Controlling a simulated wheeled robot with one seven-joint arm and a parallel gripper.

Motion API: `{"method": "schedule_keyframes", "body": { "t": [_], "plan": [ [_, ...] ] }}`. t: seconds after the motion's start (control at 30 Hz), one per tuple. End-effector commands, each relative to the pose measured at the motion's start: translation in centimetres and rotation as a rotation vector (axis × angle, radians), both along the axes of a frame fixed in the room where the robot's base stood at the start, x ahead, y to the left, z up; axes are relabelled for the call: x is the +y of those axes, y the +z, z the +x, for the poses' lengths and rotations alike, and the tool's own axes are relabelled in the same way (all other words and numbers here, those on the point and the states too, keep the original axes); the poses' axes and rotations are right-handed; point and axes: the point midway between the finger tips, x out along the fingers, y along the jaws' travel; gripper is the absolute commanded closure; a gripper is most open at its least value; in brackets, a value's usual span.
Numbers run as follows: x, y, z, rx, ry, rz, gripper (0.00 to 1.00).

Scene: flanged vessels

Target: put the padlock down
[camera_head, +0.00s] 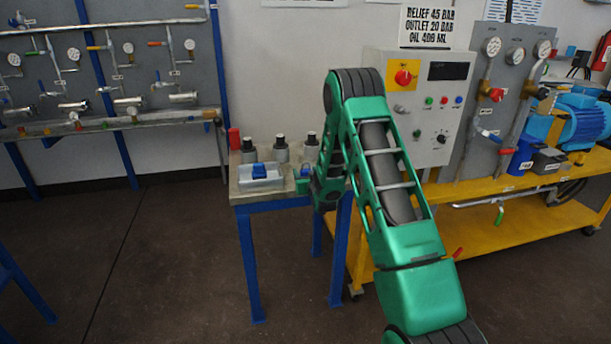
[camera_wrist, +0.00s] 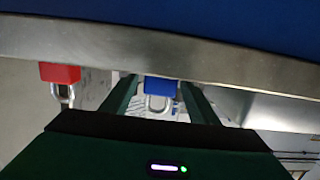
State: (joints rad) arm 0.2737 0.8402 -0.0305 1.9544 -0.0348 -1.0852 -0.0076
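In the wrist view a blue padlock (camera_wrist: 161,88) with a pale metal shackle shows between the two green fingers of my gripper (camera_wrist: 160,83). A gap shows between the left finger and the padlock; the right finger is very close to it, and I cannot tell if they touch. The gripper looks open around it. In the head view my gripper (camera_head: 308,183) is at the right end of the small table, mostly hidden behind my arm.
A red padlock (camera_wrist: 60,74) is at the left in the wrist view, near a grey metal lip (camera_wrist: 220,65). A control box (camera_head: 420,105) and yellow cart (camera_head: 500,235) stand right.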

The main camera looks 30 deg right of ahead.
Motion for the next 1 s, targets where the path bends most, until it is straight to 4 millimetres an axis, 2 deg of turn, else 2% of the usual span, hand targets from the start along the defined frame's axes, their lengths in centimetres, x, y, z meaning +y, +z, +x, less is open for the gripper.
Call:
{"method": "schedule_keyframes", "body": {
  "t": [0.2, 0.33, 0.8, 1.0],
  "plan": [
    [0.0, 0.2, 0.0, -0.001, 0.0, 0.0, 0.46],
    [0.3, 0.3, -1.0, 0.0, 0.0, 0.0, 0.46],
    [2.7, 1.6, -9.2, 0.002, -0.002, 0.001, 0.46],
    [3.3, 1.9, -11.0, 0.001, -0.002, 0.0, 0.46]
  ]
}}
